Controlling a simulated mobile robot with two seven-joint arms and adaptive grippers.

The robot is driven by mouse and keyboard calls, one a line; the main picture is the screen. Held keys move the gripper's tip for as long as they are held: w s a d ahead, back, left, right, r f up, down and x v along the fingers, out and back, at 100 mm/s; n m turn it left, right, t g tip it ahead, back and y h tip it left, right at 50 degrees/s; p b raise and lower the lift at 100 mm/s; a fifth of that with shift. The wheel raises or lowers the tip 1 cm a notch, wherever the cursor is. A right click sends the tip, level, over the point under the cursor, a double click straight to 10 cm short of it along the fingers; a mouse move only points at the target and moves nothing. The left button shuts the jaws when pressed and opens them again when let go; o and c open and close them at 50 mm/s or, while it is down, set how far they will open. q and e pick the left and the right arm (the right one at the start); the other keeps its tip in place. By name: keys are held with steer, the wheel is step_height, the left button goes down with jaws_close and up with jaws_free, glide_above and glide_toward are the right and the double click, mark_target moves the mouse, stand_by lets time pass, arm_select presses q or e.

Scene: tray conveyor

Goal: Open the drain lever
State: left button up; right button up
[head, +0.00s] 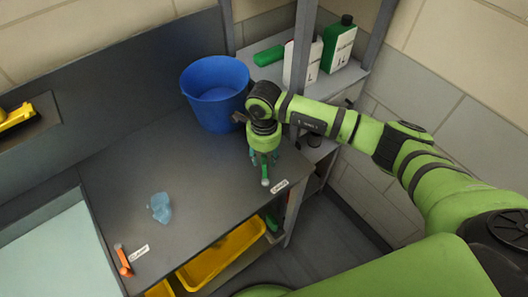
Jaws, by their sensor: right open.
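A green lever (265,174) with a pale rounded end is at the right front edge of the dark counter, next to a small white label (279,187). The label's lettering is too small to read surely. My right gripper (264,159) points down at this lever. It is open, with its fingers seeming to be on either side of the lever's green shaft; whether they touch it I cannot tell. The lever's upper part is hidden by the gripper. A second, orange lever (122,260) with its own label (139,252) is at the left front. My left gripper is out of view.
A blue bucket (214,90) stands on the counter (205,160) behind my right gripper. A crumpled blue cloth (160,207) lies at the left. A shelf at the back right holds a white bottle (302,62) and a green bottle (339,44). Yellow bins (222,255) are below.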

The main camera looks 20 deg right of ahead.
jaws_close()
steer(key=shift+a+f+b, duration=0.1)
steer(key=shift+a+b, duration=0.05)
steer(key=shift+b, duration=0.3)
steer(key=a+n+b, duration=0.1)
steer(key=b, duration=0.2)
steer(key=n+b, duration=0.2)
steer(key=a+n+b, duration=0.1)
steer(key=n+b, duration=0.1)
steer(key=b, duration=0.1)
steer(key=shift+w+a+f+b, duration=0.1)
steer(key=shift+a+f+b, duration=0.05)
steer(key=shift+a+b, duration=0.15)
steer(key=shift+s+a+r+n+b, duration=0.1)
steer(key=shift+a+r+n+b, duration=0.1)
steer(key=shift+n+b, duration=0.3)
steer(key=shift+s+a+r+n+b, duration=0.1)
steer(key=shift+a+n+b, duration=0.05)
steer(key=shift+n+b, duration=0.35)
jaws_free()
